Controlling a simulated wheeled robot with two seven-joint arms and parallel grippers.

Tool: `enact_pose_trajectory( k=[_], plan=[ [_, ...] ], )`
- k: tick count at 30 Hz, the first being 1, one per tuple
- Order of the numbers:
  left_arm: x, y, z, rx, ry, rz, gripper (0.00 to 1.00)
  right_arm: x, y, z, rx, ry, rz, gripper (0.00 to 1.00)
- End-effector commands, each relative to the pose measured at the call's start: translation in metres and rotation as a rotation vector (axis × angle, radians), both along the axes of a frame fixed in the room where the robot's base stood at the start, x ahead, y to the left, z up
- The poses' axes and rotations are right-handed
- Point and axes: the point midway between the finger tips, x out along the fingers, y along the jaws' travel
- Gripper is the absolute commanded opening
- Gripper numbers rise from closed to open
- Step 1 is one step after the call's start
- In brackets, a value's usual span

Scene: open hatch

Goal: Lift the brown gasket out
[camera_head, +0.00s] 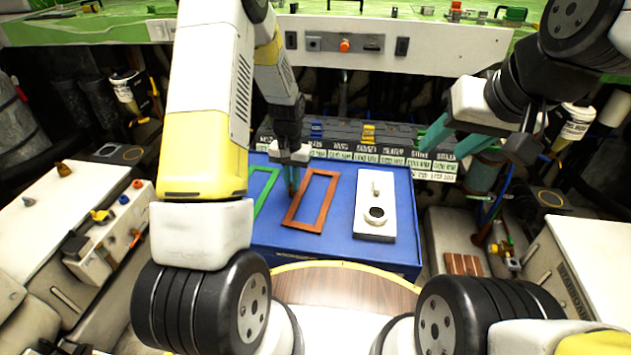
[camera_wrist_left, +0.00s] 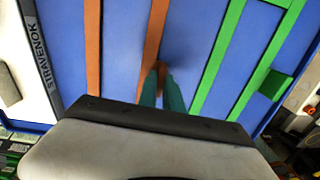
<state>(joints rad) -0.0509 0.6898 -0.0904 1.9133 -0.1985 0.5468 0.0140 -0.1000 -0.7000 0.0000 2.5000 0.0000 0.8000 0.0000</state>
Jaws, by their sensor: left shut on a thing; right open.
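The brown gasket (camera_head: 330,187) is a thin rectangular frame at the middle of the blue panel (camera_head: 335,240). It also shows in the left wrist view (camera_wrist_left: 93,50) as two long brown bars. My left gripper (camera_head: 292,184) points down at the gasket's left side. In the left wrist view the teal fingertips (camera_wrist_left: 161,85) are shut on one brown bar. I cannot tell whether the gasket touches the panel or is slightly above it. My right gripper (camera_head: 451,139) is open and empty, above the right end of the dark labelled bins.
A green gasket (camera_head: 264,188) lies left of the brown one, partly hidden by my left arm. A white plate with a knob and black ring (camera_head: 375,190) lies to the right. The labelled bin row (camera_head: 390,158) stands behind the panel. A wooden round table (camera_head: 340,285) is in front.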

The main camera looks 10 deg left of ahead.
Motion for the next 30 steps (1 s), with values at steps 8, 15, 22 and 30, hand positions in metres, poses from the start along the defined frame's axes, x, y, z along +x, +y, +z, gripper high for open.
enact_pose_trajectory(
  k=[8, 15, 22, 30],
  plan=[
    [0.000, 0.000, 0.006, 0.000, -0.002, 0.000, 0.00, 0.000, 0.000, 0.000, 0.000, 0.000, 0.000, 0.45],
    [0.000, 0.000, 0.010, 0.000, -0.001, 0.000, 0.00, 0.000, 0.000, 0.000, 0.000, 0.000, 0.000, 0.45],
    [0.000, 0.000, 0.015, 0.000, -0.001, 0.000, 0.00, 0.000, 0.000, 0.000, 0.000, 0.000, 0.000, 0.45],
    [0.000, 0.000, 0.030, 0.000, -0.002, -0.001, 0.00, 0.000, 0.000, 0.000, 0.000, 0.000, 0.000, 0.45]
  ],
)
